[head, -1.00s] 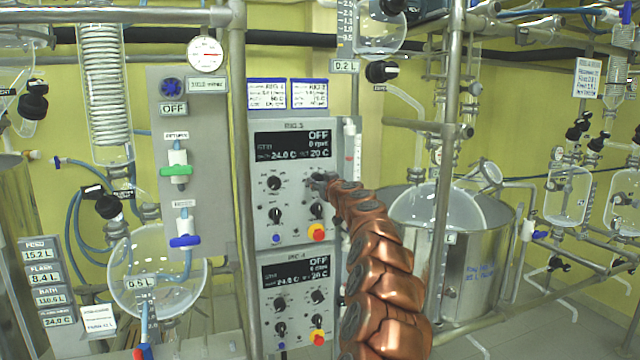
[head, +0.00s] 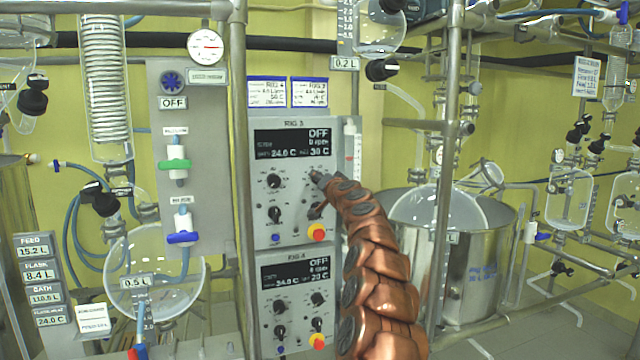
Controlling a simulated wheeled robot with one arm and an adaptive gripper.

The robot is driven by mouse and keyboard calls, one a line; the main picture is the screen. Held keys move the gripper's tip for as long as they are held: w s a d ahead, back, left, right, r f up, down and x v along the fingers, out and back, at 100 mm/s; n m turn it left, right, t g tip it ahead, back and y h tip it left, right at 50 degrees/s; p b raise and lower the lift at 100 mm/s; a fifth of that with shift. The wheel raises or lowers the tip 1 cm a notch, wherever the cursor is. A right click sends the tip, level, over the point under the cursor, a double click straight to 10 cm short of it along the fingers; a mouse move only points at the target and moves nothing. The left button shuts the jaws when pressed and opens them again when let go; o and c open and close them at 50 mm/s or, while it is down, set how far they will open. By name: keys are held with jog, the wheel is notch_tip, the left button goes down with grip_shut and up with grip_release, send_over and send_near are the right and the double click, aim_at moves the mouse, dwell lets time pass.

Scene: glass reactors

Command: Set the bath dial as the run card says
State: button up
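The RIG 3 control panel (head: 262,222) stands upright in the middle of the head view. Its display (head: 292,144) reads OFF, 0 rpm, bath 24.0 C and a set value of 30 C.
The RIG 4 panel (head: 262,315) is directly below, showing 24.0 C and 20 C. A red-and-yellow button (head: 316,232) lies under my gripper. A steel pole (head: 239,150) runs left of the panels. A steel bath (head: 490,260) stands to the right.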

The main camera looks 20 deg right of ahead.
jog(key=shift+m+g+h+p, duration=0.3)
jog(key=shift+m+p, duration=2.35)
jog(key=shift+m, duration=4.5)
jog(key=shift+m+g+h+p, duration=0.1)
jog(key=shift+m+h+p, duration=0.3)
jog(key=shift+m+p, duration=4.5)
jog(key=m+b, duration=0.4)
jog(key=m, duration=0.1)
jog(key=shift+a+f, duration=0.1)
jog(key=o, duration=1.1)
jog(key=shift+o, duration=0.2)
jog(key=shift+r, duration=0.2)
